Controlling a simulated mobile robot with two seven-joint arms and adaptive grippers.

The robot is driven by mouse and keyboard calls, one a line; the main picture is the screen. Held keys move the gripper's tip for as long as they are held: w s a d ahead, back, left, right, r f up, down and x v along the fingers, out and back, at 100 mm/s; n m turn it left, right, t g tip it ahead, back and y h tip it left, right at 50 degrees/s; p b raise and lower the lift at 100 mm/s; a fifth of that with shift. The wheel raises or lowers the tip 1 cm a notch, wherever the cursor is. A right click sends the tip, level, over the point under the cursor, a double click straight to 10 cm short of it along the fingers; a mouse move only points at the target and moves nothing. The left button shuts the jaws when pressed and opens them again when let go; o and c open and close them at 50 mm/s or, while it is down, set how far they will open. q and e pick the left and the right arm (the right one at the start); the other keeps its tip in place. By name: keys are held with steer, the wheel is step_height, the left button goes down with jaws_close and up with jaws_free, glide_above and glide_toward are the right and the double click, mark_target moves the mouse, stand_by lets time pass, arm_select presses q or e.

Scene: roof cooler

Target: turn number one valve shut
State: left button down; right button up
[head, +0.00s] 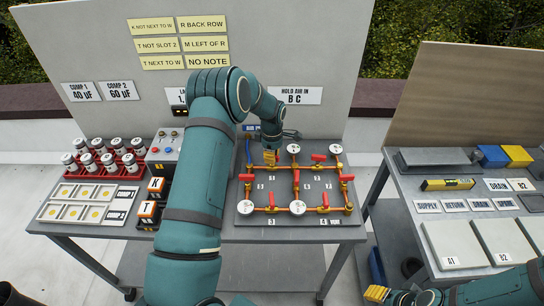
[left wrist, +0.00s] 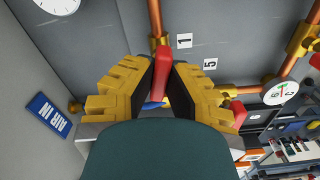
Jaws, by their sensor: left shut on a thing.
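The valve board (head: 241,213) lies on the left bench, with copper pipes, round gauges and several red-handled valves. My left gripper (head: 270,157) reaches down at the board's back left corner. In the left wrist view, its yellow fingers are shut on a red valve handle (left wrist: 161,62), beside the label 1 (left wrist: 183,41). The handle points roughly along the pipe (left wrist: 155,16) above it. The valve body is mostly hidden by the fingers, and in the head view the gripper covers this valve. My right gripper (head: 376,293) is low at the right, its jaw gap unclear.
Other red handles (head: 319,157) and gauges (head: 298,207) stand close by. An AIR IN label (left wrist: 48,115) is left of the fingers. A red rack (head: 70,172) of cans and a switch box (head: 163,150) are left of my arm. The right bench (head: 405,188) stands across a gap.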

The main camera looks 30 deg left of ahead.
arm_select(q)
steer(key=shift+f, duration=0.1)
steer(key=m+b, duration=0.1)
steer(key=m, duration=0.2)
steer(key=shift+f+b, duration=0.1)
steer(key=shift+b, duration=0.25)
steer(key=m+b, duration=0.1)
steer(key=m, duration=0.2)
steer(key=shift+s+m, duration=0.1)
steer(key=shift+m, duration=0.3)
steer(key=m+b, duration=0.1)
steer(key=m, duration=0.2)
steer(key=shift+m+b, duration=0.55)
steer(key=shift+m, duration=1.55)
steer(key=c, duration=1)
jaws_free()
